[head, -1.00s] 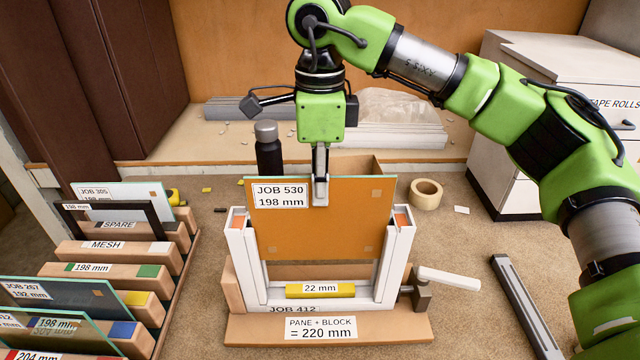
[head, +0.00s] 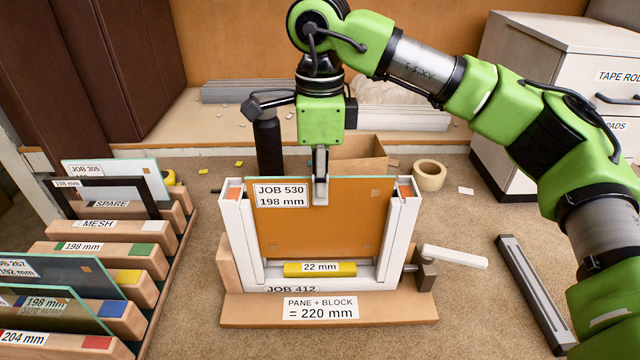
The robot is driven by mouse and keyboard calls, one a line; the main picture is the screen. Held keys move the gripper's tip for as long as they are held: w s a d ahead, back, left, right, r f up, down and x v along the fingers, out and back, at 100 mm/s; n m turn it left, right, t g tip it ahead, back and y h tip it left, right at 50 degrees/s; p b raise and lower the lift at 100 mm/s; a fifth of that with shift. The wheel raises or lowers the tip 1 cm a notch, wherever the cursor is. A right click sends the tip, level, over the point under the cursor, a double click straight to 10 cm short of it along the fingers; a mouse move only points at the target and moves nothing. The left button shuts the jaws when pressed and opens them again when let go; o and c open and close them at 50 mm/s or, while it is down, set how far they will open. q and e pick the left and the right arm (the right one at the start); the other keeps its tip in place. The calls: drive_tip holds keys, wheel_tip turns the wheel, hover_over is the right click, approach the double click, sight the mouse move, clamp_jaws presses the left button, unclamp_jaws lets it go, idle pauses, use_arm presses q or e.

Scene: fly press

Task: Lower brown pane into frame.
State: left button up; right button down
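The brown pane (head: 318,228), labelled JOB 530 198 mm, stands upright between the two white side posts of the frame (head: 238,240). Its lower edge is just above or behind the yellow 22 mm block (head: 345,269); whether it touches anything there I cannot tell. My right gripper (head: 320,190) points down and is shut on the pane's top edge near the middle. The frame, marked JOB 412, sits on a wooden jig (head: 240,312) with a PANE + BLOCK = 220 mm label. My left gripper is not in view.
A wooden rack (head: 150,325) with several panes stands at the left. A clamp with a white handle (head: 455,257) is right of the frame. A black bottle (head: 268,145), an open cardboard box (head: 360,155) and a tape roll (head: 429,175) are behind. A grey bar (head: 535,292) lies at right.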

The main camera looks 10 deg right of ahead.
wheel_tip(320, 180, down, 3)
drive_tip(key=shift+f+b, duration=0.15)
drive_tip(key=shift+b, duration=0.95)
drive_tip(key=c, duration=2.2)
unclamp_jaws()
drive_tip(key=shift+s, duration=0.1)
wheel_tip(320, 180, up, 12)
drive_tip(key=shift+r, duration=0.1)
